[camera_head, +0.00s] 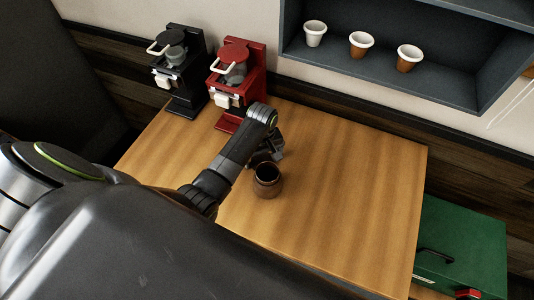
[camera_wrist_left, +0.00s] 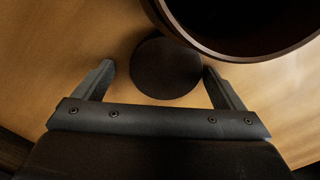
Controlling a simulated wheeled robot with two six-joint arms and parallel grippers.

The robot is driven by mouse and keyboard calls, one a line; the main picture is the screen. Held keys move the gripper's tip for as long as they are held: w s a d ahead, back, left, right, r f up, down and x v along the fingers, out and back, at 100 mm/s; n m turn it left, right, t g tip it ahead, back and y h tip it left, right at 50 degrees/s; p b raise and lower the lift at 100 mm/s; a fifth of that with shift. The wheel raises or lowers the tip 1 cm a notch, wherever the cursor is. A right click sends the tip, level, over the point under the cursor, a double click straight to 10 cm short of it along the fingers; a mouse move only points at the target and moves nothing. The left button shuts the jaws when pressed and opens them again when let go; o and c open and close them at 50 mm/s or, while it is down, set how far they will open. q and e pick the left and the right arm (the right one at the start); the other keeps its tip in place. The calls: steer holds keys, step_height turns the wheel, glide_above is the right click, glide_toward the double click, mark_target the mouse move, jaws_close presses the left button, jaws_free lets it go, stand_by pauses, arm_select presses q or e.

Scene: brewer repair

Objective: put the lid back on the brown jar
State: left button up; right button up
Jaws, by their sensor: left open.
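The brown jar (camera_head: 267,186) stands upright and open on the wooden table, just in front of my left gripper. Its dark rim (camera_wrist_left: 222,52) fills the upper right of the left wrist view. The lid (camera_wrist_left: 166,68), a dark round disc, shows between the fingers in that view, beside the jar, and appears to lie on the table. My left gripper (camera_wrist_left: 158,75) is open, with one finger on each side of the lid. In the head view the left gripper (camera_head: 268,154) points down behind the jar and largely hides the lid. My right gripper is not in view.
A black brewer (camera_head: 186,95) and a red brewer (camera_head: 232,121) stand at the back left of the table (camera_head: 345,190). The table's right side is clear. Three cups sit on a wall shelf (camera_head: 380,76). A green case (camera_head: 470,245) is at the lower right.

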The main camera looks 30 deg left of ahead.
mark_target(262, 160)
arm_select(q)
steer(key=shift+s, duration=0.1)
steer(key=shift+s+r, duration=0.1)
steer(key=shift+s, duration=0.1)
steer(key=shift+s+r, duration=0.1)
steer(key=shift+s, duration=0.15)
steer(key=shift+c, duration=1.3)
steer(key=shift+w, duration=0.1)
steer(key=shift+c, duration=1.3)
steer(key=c, duration=0.5)
steer(key=shift+c, duration=0.2)
steer(key=shift+w+r, duration=0.1)
steer(key=shift+r, duration=0.5)
step_height(262, 160, up, 9)
steer(key=b, duration=0.1)
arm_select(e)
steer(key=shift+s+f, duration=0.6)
arm_select(q)
steer(key=shift+f, duration=0.1)
